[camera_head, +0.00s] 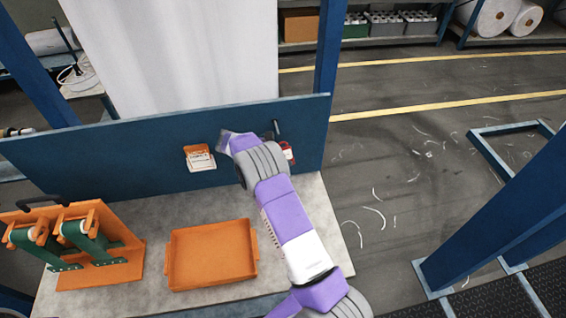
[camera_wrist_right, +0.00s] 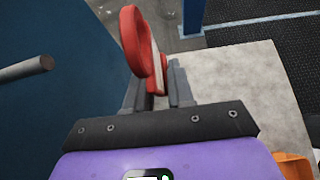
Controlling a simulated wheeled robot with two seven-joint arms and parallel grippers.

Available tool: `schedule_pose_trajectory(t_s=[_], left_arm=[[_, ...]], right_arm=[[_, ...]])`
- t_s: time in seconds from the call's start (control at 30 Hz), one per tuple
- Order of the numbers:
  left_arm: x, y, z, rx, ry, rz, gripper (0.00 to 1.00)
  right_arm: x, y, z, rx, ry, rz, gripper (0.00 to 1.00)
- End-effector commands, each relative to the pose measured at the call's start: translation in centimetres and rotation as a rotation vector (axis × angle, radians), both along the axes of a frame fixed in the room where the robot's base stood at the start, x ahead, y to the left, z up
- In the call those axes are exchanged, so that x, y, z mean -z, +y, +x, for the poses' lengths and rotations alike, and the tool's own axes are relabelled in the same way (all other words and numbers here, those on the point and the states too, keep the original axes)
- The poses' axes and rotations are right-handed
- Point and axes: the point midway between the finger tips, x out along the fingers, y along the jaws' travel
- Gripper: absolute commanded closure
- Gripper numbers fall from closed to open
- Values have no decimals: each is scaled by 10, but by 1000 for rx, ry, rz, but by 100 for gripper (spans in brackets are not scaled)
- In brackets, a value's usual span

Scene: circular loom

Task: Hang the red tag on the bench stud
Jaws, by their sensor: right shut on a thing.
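The red tag (camera_wrist_right: 140,48) has a large red ring and a pale face in the right wrist view. My right gripper (camera_wrist_right: 157,92) is shut on its lower part, with the ring standing up beyond the fingers. The bench stud (camera_wrist_right: 25,70) is a grey rod at the left of that view, apart from the ring. In the head view the stud (camera_head: 277,129) sticks out from the blue panel, and part of the tag (camera_head: 288,152) shows just below it. My right wrist hides the fingers there. My left gripper is not in view.
The blue panel (camera_head: 110,150) stands along the back of the bench (camera_head: 200,208). An orange holder with white cards (camera_head: 199,158) is on the panel. A blue post (camera_head: 490,210) stands right.

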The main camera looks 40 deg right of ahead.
Motion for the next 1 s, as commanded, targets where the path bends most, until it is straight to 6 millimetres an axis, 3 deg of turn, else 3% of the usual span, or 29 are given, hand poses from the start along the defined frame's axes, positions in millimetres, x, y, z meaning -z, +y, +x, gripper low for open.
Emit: schedule_pose_trajectory(t_s=[0.27,1.0], left_arm=[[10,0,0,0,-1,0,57],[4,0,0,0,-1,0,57]], right_arm=[[2,-12,23,0,-2,0,100],[-5,-9,24,0,0,0,100]])
